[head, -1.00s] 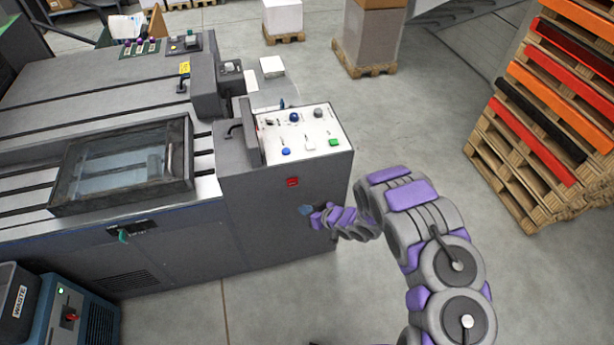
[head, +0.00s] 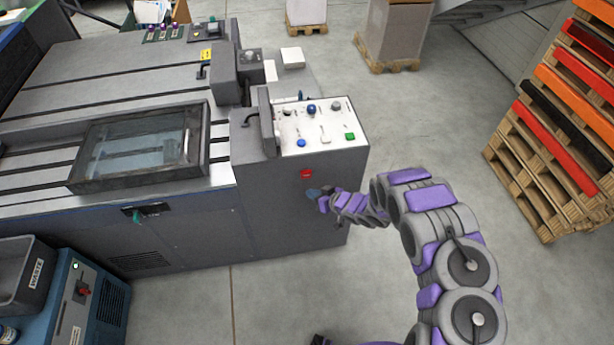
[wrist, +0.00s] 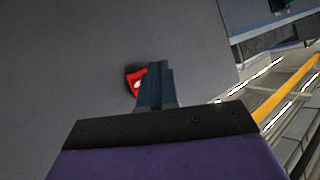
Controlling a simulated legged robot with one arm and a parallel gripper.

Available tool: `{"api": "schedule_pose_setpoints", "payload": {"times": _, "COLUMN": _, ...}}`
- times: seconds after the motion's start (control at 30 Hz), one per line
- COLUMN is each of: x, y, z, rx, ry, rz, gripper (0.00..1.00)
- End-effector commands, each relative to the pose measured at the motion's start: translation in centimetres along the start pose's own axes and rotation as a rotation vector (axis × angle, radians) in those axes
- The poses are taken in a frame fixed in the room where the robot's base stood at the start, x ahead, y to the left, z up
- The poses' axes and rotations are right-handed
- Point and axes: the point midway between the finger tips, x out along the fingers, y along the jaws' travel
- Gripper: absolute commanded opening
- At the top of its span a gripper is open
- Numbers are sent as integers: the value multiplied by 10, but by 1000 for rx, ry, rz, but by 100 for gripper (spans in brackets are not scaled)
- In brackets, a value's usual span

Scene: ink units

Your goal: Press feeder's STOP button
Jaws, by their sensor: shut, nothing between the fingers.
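A red button (head: 306,174) sits on the grey front face of the feeder (head: 265,210), below its white control panel. It also shows in the wrist view as a red shape with a pale mark (wrist: 134,82), partly hidden behind the fingers. My gripper (head: 314,193) is shut and empty, just below the red button in the head view. In the wrist view the shut fingers (wrist: 156,75) overlap the button's right side. I cannot tell whether they touch it.
The white panel (head: 318,127) above carries a blue button (head: 301,143), a green button (head: 349,136) and several knobs. A pallet stack (head: 560,130) stands at the right. A blue unit (head: 80,300) is at the lower left. The floor between is clear.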

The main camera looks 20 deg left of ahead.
Motion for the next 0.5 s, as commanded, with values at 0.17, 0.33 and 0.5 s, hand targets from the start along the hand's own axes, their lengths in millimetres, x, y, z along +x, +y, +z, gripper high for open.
{"api": "schedule_pose_setpoints", "payload": {"times": 0.17, "x": 17, "y": 12, "z": -12, "rx": -4, "ry": 2, "rz": 2, "gripper": 0}}
{"api": "schedule_pose_setpoints", "payload": {"times": 0.33, "x": 27, "y": 19, "z": -20, "rx": -3, "ry": 2, "rz": 1, "gripper": 0}}
{"api": "schedule_pose_setpoints", "payload": {"times": 0.5, "x": 30, "y": 24, "z": -22, "rx": -1, "ry": -1, "rz": 4, "gripper": 0}}
